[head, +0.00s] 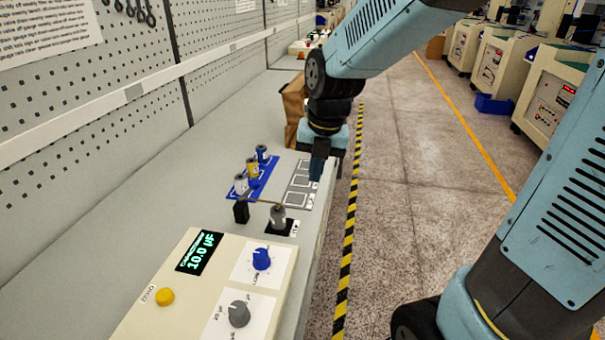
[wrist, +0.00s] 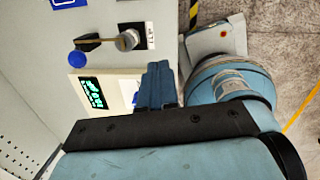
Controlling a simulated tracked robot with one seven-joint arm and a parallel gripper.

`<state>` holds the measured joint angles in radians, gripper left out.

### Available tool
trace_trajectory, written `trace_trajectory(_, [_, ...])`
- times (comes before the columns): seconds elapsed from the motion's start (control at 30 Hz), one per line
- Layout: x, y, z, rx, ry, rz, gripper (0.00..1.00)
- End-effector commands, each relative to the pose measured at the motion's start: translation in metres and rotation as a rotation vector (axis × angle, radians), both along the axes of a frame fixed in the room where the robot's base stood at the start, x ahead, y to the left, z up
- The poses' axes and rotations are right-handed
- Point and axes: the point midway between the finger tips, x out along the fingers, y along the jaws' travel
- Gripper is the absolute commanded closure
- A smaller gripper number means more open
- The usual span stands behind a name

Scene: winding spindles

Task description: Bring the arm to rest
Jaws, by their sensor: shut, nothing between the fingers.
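My gripper (head: 318,167) hangs over the right edge of the bench, beside the grey plate with square outlines (head: 301,183). Its blue fingers are together with nothing between them; they also show in the wrist view (wrist: 158,86). My arm comes in from the upper right, bent at the elbow. Grey, yellow (head: 252,168) and blue (head: 262,154) spools stand in a row on a blue mat (head: 237,192). A grey spindle (head: 278,216) stands on a black base nearer me, with a thin rod reaching left to a black block (head: 241,212). The gripper touches none of these.
A cream box (head: 165,265) with a display reading 10.0 µF, two knobs and a yellow button sits at the near end. A pegboard wall (head: 90,110) runs along the left. The floor aisle right of the bench looks open.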

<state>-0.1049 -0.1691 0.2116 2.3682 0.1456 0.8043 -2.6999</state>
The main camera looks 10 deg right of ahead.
Motion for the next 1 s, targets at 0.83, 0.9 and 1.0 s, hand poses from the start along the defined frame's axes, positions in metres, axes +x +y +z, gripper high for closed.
trace_trajectory(0.83, [-0.015, -0.029, 0.027, 0.051, -0.021, -0.461, 1.0])
trace_trajectory(0.9, [-0.019, -0.036, 0.034, 0.073, -0.026, -0.599, 1.0])
trace_trajectory(1.0, [-0.025, -0.046, 0.042, 0.109, -0.033, -0.795, 1.0])
